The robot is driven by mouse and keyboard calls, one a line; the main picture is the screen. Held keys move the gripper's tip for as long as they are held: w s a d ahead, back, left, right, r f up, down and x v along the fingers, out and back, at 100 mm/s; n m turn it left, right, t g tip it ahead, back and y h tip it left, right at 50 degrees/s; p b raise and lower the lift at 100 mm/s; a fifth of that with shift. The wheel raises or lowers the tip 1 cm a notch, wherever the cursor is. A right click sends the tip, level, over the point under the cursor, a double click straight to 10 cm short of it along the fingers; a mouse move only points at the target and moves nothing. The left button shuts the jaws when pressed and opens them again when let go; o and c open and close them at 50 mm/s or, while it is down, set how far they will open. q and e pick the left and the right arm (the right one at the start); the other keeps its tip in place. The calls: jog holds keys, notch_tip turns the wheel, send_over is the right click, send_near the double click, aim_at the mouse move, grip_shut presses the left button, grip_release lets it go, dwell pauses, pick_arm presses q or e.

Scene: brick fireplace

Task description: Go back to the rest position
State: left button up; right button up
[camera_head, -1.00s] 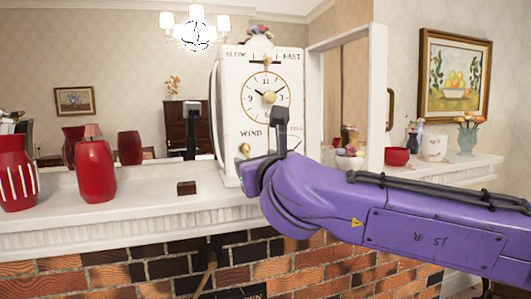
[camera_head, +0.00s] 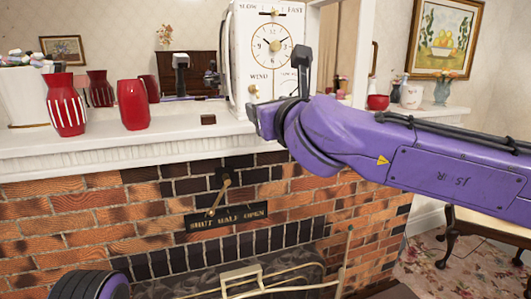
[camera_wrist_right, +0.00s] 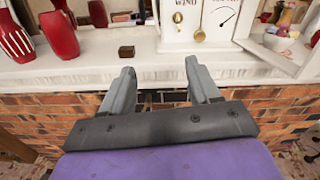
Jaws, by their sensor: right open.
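My right arm comes in from the right in the head view, in front of the mantel shelf. Its right gripper (camera_head: 251,119) is in front of the lower part of the white clock (camera_head: 240,60). In the right wrist view the two fingers of the right gripper (camera_wrist_right: 160,72) are apart, with nothing between them. They point at the mantel front, below the clock. A purple rounded part of mine shows at the bottom left of the head view, but my left gripper is not in view.
The white mantel shelf (camera_head: 185,133) carries a striped red vase (camera_head: 66,108), a plain red vase (camera_head: 133,106) and a small brown block (camera_head: 208,119). Below are the brick wall (camera_head: 60,210), a damper lever (camera_head: 220,190) and a fireplace guard (camera_head: 255,275). A wooden table (camera_head: 480,225) stands at right.

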notch_tip(320, 180, down, 25)
jog(key=n+g+h, duration=0.2)
jog(key=n+h, duration=0.1)
jog(key=n, duration=0.8)
jog(key=s+d+f+n+g+h, duration=0.1)
jog(key=s+d+f+n+g, duration=0.15)
jog(key=f, duration=0.85)
jog(key=s+d+f+n+g, duration=0.1)
jog(key=s+d+f+n, duration=0.2)
jog(key=f, duration=0.7)
jog(key=s+d+f+n+g+h, duration=0.1)
jog(key=s+d+f+n+g, duration=0.1)
jog(key=s+d+f, duration=0.5)
jog(key=s+d+f+n+g+h, duration=0.1)
jog(key=s+d+f+n+g, duration=0.2)
jog(key=s+f, duration=0.45)
jog(key=s+d+f+n+g+h, duration=0.1)
jog(key=s+d+f, duration=0.3)
jog(key=s+d, duration=0.2)
jog(key=s+d+f+n+g+h, duration=0.1)
jog(key=s+d+f+g+h, duration=0.1)
jog(key=s+d+f, duration=0.2)
jog(key=s+d, duration=0.3)
jog(key=s, duration=0.3)
jog(key=shift+s+d+f, duration=0.15)
jog(key=shift+f, duration=0.2)
